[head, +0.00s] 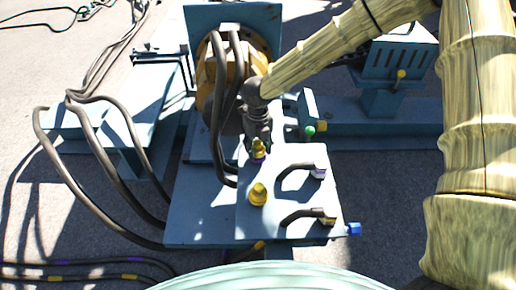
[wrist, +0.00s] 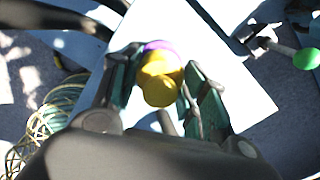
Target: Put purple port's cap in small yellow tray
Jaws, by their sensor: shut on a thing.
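A yellow cap (head: 258,146) sits at the purple-ringed port (head: 259,157) near the back of the light panel. In the wrist view the yellow cap (wrist: 161,80) fills the space between my fingers, with the purple ring (wrist: 157,46) just beyond it. My gripper (head: 257,140) comes down from above and is shut on this cap; it also shows in the wrist view (wrist: 160,90). I cannot tell whether the cap is still seated on the port. I cannot make out a small yellow tray in either view.
A second yellow cap (head: 258,194) stands nearer on the panel (head: 285,222). Two cable plugs (head: 319,172) (head: 327,217) are beside it. A cable reel (head: 240,75) stands close behind my gripper. Thick cables (head: 100,155) loop at left. A green knob (head: 310,131) is at right.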

